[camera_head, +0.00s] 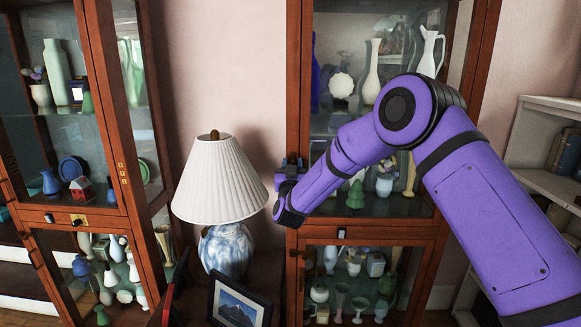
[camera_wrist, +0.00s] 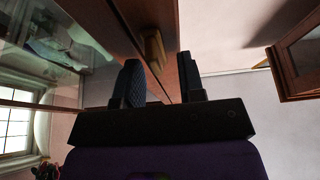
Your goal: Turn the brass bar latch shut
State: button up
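The brass bar latch (camera_wrist: 154,50) shows in the wrist view on the reddish-brown wooden cabinet frame, just ahead of and between my fingertips. My gripper (camera_wrist: 160,68) has its two dark padded fingers apart, with a gap around the latch; I cannot tell whether either finger touches it. In the head view my gripper (camera_head: 290,167) is at the left edge of the middle cabinet's (camera_head: 298,95) upper glass door, and my arm and gripper hide the latch there.
A lamp with a pleated white shade (camera_head: 219,181) stands close to the left of my gripper. A framed picture (camera_head: 239,301) is below it. Another glass cabinet (camera_head: 101,95) is at the left, and a white bookshelf (camera_head: 546,155) is at the right. Vases fill the glass shelves.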

grip_shut()
